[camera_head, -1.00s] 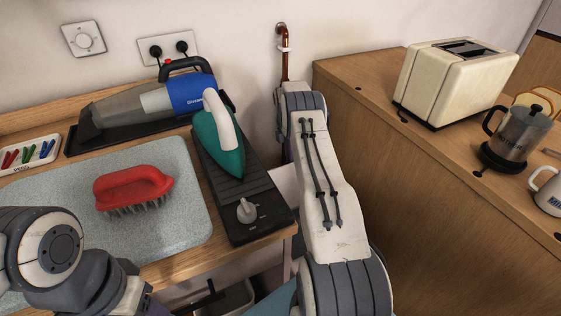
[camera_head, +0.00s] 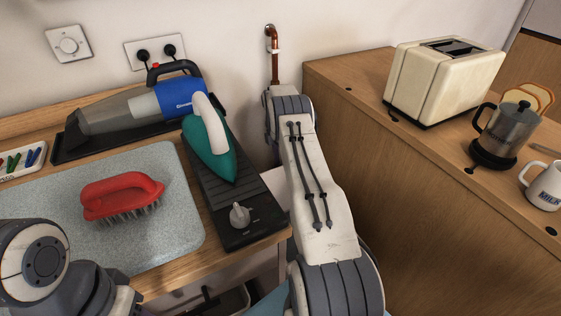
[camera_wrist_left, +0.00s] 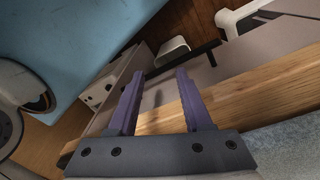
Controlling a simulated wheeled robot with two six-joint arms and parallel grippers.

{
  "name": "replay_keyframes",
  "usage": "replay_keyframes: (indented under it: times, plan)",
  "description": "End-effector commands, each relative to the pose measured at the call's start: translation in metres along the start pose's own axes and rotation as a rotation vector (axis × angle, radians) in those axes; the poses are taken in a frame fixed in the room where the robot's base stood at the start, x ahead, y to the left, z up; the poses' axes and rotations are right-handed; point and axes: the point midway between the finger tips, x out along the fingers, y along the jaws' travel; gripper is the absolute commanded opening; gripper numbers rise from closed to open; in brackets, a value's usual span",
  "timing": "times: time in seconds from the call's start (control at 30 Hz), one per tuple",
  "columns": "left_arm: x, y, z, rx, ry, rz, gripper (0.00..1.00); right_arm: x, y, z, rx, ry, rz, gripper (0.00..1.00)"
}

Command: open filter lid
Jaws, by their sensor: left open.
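I cannot make out a filter lid in either view. My left gripper (camera_wrist_left: 157,76) is open and empty in the left wrist view, its two purple fingers apart above the wooden worktop edge (camera_wrist_left: 240,100). In the head view, part of my left arm shows at the lower left, with its gripper out of frame. Below the worktop, the left wrist view shows a pale panel with dark round spots (camera_wrist_left: 98,97) and a white open-topped container (camera_wrist_left: 172,50). My right arm stretches up the middle of the head view, with its gripper out of sight.
On the left worktop are a grey mat (camera_head: 175,220), a red brush (camera_head: 120,192), a green iron (camera_head: 212,155) on a black base and a blue-grey handheld vacuum (camera_head: 180,97). A toaster (camera_head: 440,80), coffee press (camera_head: 503,132) and mug (camera_head: 543,186) stand on the right counter.

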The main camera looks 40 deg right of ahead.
Motion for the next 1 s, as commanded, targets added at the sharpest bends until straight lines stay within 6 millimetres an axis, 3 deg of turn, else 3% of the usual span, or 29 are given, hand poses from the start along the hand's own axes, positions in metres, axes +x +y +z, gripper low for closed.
replay_keyframes:
  times: [0.27,0.63,1.0]
  plan:
    - [0.000,0.000,0.000,0.000,0.000,0.000,0.50,-0.013,0.004,0.002,0.000,-0.007,0.017,0.42]
    - [-0.004,0.000,0.000,0.000,0.000,0.000,0.50,-0.085,0.002,0.000,0.000,-0.004,0.012,0.42]
    - [-0.009,0.001,-0.001,0.000,0.000,0.000,0.50,-0.106,0.000,-0.001,-0.001,0.000,0.001,0.42]
